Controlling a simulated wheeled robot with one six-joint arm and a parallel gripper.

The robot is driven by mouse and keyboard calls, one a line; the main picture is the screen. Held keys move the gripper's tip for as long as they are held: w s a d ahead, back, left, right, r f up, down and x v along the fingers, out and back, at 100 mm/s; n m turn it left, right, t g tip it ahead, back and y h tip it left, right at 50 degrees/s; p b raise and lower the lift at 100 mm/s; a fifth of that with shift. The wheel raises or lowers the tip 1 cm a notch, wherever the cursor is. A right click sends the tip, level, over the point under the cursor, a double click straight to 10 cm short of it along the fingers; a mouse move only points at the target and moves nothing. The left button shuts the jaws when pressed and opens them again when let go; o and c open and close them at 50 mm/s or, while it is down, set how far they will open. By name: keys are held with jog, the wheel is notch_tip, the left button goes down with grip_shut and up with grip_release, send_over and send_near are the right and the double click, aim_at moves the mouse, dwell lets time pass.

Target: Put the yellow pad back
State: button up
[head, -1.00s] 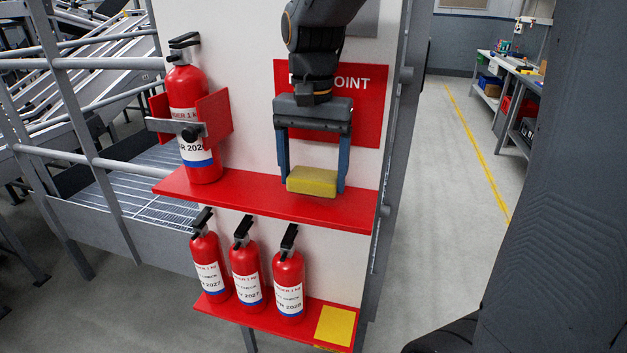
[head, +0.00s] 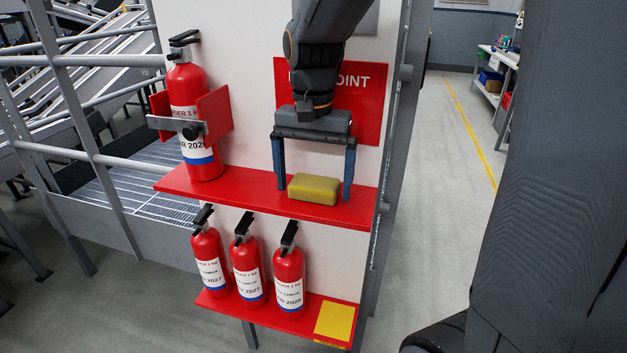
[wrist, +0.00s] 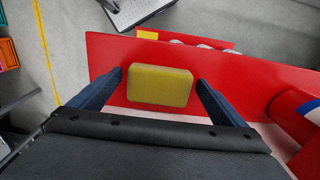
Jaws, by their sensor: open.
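The yellow pad (head: 314,189) lies on the upper red shelf (head: 245,193), toward its right end. In the wrist view the pad (wrist: 160,87) sits between my fingers with a gap on each side. My gripper (head: 314,196) is open, its two blue fingers reaching down to the shelf on either side of the pad. In the wrist view my gripper (wrist: 160,82) touches nothing that I can see. A flat yellow square (head: 335,321) marks the right end of the lower red shelf (head: 312,318).
A red extinguisher (head: 190,110) stands in a bracket on the upper shelf's left. Three smaller extinguishers (head: 249,270) stand on the lower shelf, left of the yellow square. A red sign (head: 370,105) is on the panel behind my gripper. Grey railing (head: 70,150) is at left; open floor (head: 445,200) at right.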

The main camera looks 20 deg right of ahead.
aim_at(313, 184)
notch_tip(313, 184, up, 12)
jog(key=b, duration=0.1)
jog(key=shift+b, duration=0.3)
jog(key=shift+r, duration=0.1)
dwell(0.4)
